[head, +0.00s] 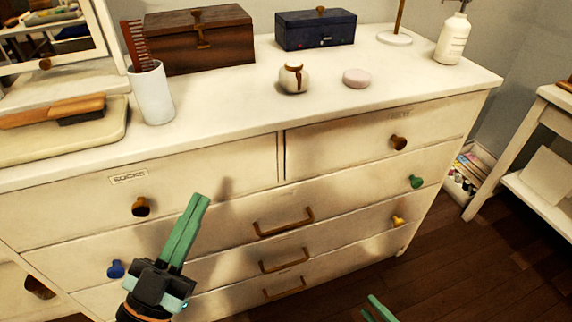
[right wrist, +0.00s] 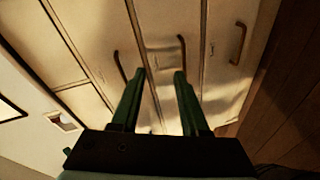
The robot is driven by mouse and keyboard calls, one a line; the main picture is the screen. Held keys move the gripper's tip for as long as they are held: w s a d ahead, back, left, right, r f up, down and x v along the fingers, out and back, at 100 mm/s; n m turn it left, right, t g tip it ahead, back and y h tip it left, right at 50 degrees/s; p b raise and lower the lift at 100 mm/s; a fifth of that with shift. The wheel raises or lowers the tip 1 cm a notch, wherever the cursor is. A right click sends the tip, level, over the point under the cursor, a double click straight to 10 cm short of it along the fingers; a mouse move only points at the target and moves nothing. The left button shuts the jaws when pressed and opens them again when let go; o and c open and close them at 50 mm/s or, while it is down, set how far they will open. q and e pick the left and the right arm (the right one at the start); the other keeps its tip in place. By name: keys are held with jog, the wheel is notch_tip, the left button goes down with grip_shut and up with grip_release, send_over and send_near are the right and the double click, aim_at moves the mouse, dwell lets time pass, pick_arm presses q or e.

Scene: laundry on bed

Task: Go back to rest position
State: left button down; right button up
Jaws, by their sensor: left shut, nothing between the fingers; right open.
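My left gripper (head: 192,232) is shut and empty in the head view, its green fingers together, pointing up in front of the dresser's drawers. My right gripper shows only as a green fingertip (head: 379,309) at the bottom edge of the head view. In the right wrist view my right gripper (right wrist: 160,76) is open, with nothing between its two green fingers, and faces the drawer fronts. The white dresser (head: 225,140) stands ahead with its drawers looking closed. A label reading SOCKS is on the upper left drawer.
On the dresser top are a brown wooden box (head: 190,45), a dark blue box (head: 316,30), a white cup with a comb (head: 152,95), a small jar (head: 293,79) and a pump bottle (head: 453,38). A white side table (head: 555,98) stands right. Wood floor is clear at lower right.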

pick_arm(q)
notch_tip(320, 180, down, 4)
jog(key=w+a+n+g+y+p, duration=0.2)
jog(key=n+g+y+p, duration=0.3)
jog(key=p, duration=0.8)
pick_arm(e)
notch_tip(320, 180, up, 15)
jog(key=d+m+h, duration=0.1)
jog(key=m+h, duration=0.4)
jog(key=m, duration=0.5)
pick_arm(q)
jog(key=s+a+f+n+g+y+p, duration=0.1)
jog(key=s+a+f+g+y+p, duration=0.1)
jog(key=s+f+g+p, duration=0.4)
jog(key=s+y+p, duration=0.1)
jog(key=s+p, duration=0.2)
jog(key=p, duration=0.4)
jog(key=shift+f+g, duration=0.15)
jog(key=shift+g, duration=0.25)
pick_arm(e)
jog(key=s+a+r+m+g, duration=0.4)
jog(key=r+m, duration=0.4)
jog(key=r, duration=0.2)
jog(key=shift+s+a+r+m+g+h, duration=0.2)
jog(key=shift+s+m+g+h, duration=0.15)
jog(key=shift+s, duration=0.5)
pick_arm(q)
jog(key=shift+w+a, duration=0.1)
